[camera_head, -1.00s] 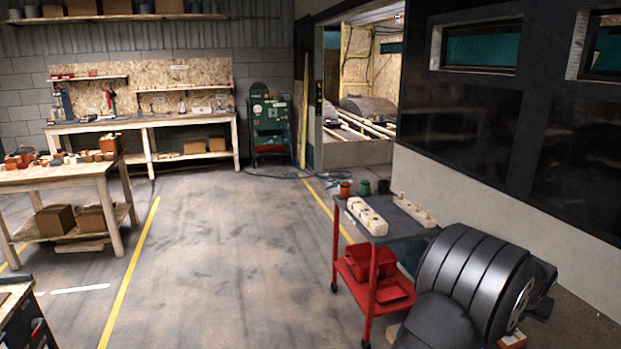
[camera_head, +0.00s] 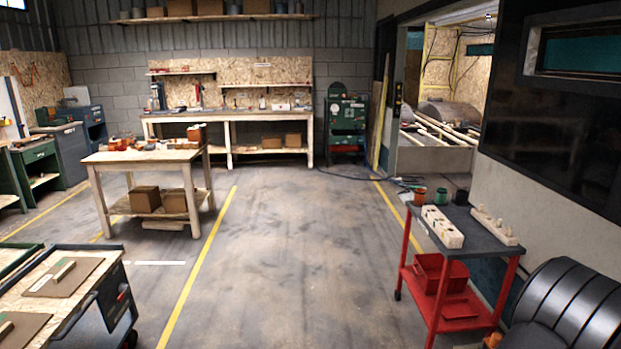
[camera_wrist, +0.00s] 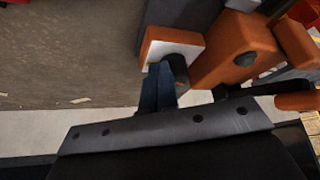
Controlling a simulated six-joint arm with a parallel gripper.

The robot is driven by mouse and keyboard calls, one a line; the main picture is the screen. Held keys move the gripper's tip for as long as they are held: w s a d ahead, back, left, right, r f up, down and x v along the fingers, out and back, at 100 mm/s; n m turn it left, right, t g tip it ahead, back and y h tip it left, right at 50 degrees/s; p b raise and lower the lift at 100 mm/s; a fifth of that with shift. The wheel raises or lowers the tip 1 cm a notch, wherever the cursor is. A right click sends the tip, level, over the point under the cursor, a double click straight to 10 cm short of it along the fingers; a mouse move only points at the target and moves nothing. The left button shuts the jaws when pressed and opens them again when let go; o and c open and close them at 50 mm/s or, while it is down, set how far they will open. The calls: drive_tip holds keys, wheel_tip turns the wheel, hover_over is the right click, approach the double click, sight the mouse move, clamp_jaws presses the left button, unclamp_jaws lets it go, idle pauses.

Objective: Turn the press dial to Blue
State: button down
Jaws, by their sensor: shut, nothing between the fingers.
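A green upright machine (camera_head: 347,122) stands against the back wall, right of the long workbench. It may be the press. Small light and coloured marks show on its front, but they are too small for me to tell a dial, its pointer or any Blue mark. My gripper (camera_wrist: 162,88) shows in the wrist view as narrow dark fingers, close together, above a dark bolted bar. It is shut and empty. It does not show in the head view, and the green machine is far across the room from my viewpoint.
Open concrete floor (camera_head: 290,260) lies ahead. A red cart (camera_head: 436,320) with a grey top stands right, beside black ribbed arches (camera_head: 575,305). A wooden table (camera_head: 150,157) stands left; a dark cart (camera_head: 105,300) is near left. A hose (camera_head: 345,177) lies before the green machine.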

drive_tip(key=shift+w+d, duration=0.1)
drive_tip(key=shift+w, duration=0.1)
drive_tip(key=shift+w+a, duration=0.2)
idle(0.5)
drive_tip(key=shift+w+a, duration=0.25)
drive_tip(key=shift+w, duration=0.05)
drive_tip(key=shift+w+a, duration=0.15)
drive_tip(key=shift+w, duration=0.4)
drive_tip(key=shift+a, duration=0.1)
idle(0.3)
drive_tip(key=shift+a, duration=0.25)
wheel_tip(320, 180, up, 6)
idle(0.5)
drive_tip(key=shift+s, duration=0.1)
